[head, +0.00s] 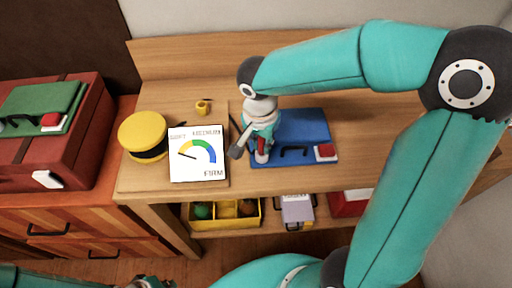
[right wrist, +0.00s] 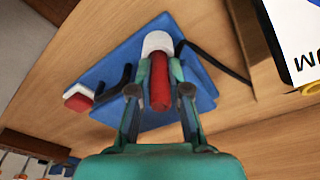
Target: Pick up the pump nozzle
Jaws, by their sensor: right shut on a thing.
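The pump nozzle (right wrist: 160,88) has a red body and a white end. In the right wrist view it lies between the two fingers of my right gripper (right wrist: 158,70), which is shut on it. In the head view my right gripper (head: 262,148) is over the left part of a blue case (head: 305,128), and a bit of the red nozzle (head: 261,145) shows. I cannot tell whether the nozzle touches the case. A dark hose (right wrist: 218,62) runs beside the nozzle. Part of my left gripper (head: 150,282) shows at the bottom edge; its fingers are not clear.
A gauge board (head: 198,172) marked soft to firm and a yellow round thing with a black band (head: 143,130) stand left on the wooden bench (head: 165,80). A yellow bin (head: 227,222) is on the shelf below. A red case (head: 85,125) is further left.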

